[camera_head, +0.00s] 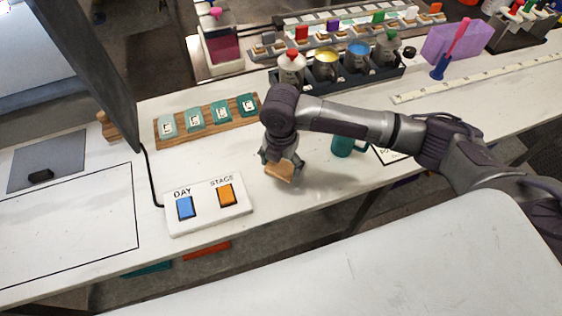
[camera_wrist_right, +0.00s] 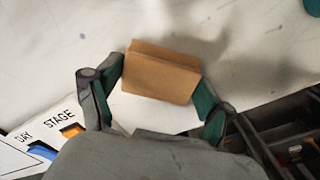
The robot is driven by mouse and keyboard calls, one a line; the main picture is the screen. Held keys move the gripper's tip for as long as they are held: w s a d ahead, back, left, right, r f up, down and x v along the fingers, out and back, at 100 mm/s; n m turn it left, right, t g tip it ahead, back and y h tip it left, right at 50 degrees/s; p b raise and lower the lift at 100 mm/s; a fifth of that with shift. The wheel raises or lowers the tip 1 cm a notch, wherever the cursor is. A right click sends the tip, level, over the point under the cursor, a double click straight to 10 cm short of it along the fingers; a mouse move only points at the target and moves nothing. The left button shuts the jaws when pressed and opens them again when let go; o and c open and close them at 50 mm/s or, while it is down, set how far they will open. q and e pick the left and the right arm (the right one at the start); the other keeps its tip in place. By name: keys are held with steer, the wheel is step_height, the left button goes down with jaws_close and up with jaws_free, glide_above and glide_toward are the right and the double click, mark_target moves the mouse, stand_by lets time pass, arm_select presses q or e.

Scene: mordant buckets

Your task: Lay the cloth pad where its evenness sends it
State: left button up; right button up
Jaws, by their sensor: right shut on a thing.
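My right gripper (camera_head: 282,163) is low over the white table, between the button panel and the teal mug. It is shut on a tan, block-like pad (camera_head: 279,173). In the right wrist view the pad (camera_wrist_right: 160,75) sits between the two green-lined fingers (camera_wrist_right: 158,82). Its visible faces are plain tan, with a fold or edge along the top. I cannot tell whether its underside touches the table. A wooden board (camera_head: 207,119) carries several teal swatches in graded shades, each with a pale mark. My left gripper is not in view.
The white panel (camera_head: 208,213) has a blue DAY button (camera_head: 185,208) and an orange STAGE button (camera_head: 228,195). A teal mug (camera_head: 342,147) stands behind my right arm. A dark rack (camera_head: 340,82) of pots, a purple bin (camera_head: 455,42) and a white ruler strip (camera_head: 478,78) are farther back.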

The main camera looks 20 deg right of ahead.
mark_target(281, 166)
steer(key=o, duration=0.7)
step_height(281, 166, up, 12)
steer(key=shift+r+b, duration=0.1)
steer(key=shift+b, duration=1.05)
